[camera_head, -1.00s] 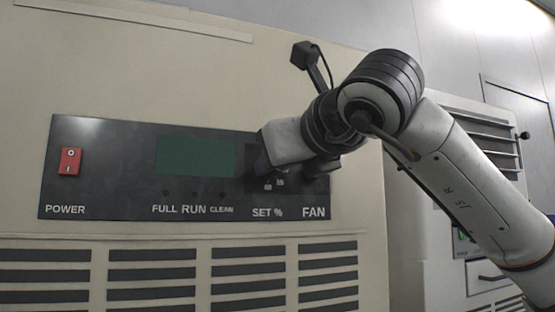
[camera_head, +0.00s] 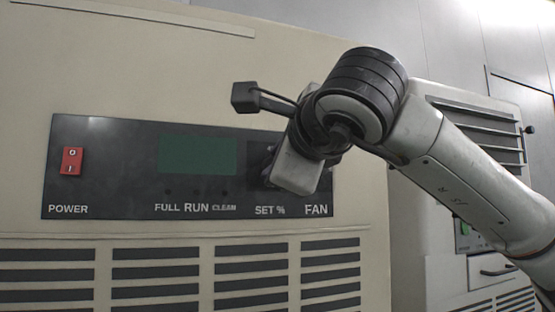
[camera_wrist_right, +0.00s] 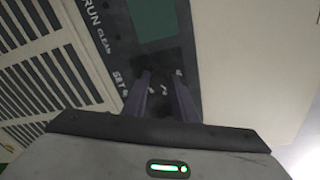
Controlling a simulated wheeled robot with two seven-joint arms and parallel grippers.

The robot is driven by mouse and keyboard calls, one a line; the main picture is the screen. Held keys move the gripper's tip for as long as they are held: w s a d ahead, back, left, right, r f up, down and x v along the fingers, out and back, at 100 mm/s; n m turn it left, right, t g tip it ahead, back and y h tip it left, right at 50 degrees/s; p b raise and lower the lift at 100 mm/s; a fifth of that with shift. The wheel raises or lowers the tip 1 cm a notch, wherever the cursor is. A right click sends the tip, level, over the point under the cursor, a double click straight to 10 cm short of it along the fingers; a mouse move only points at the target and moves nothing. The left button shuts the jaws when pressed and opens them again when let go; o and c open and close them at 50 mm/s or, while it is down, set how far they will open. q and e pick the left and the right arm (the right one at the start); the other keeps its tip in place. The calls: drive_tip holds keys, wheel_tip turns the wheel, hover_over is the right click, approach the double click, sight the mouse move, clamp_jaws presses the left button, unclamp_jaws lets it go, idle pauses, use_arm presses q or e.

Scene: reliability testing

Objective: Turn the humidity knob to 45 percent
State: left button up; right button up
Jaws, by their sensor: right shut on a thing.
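The black control panel (camera_head: 110,165) is on the front of a beige machine. The humidity knob sits above the "SET %" label (camera_head: 270,211). It is mostly hidden behind my right wrist in the head view. In the right wrist view, my right gripper (camera_wrist_right: 161,88) reaches to the panel at the "SET %" dial, its two fingers shut on the humidity knob, which is dark and hard to make out between the fingertips. Pale dial marks show there, but I cannot read the setting. My left gripper is not in view.
A red power switch (camera_head: 72,161) is at the panel's left. A dark green display (camera_head: 198,155) is left of the knob. The "FAN" label (camera_head: 316,210) is close to my right wrist. Vent slots (camera_head: 155,273) lie below. Another machine (camera_head: 480,135) stands at the right.

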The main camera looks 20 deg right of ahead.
drive_tip(key=shift+a+f+n, duration=0.1)
drive_tip(key=shift+n, duration=0.9)
drive_tip(key=o, duration=1)
drive_tip(key=shift+o, duration=0.2)
drive_tip(key=s, duration=1)
drive_tip(key=shift+s+a+r, duration=0.15)
drive_tip(key=shift+r, duration=0.25)
drive_tip(key=shift+f, duration=0.1)
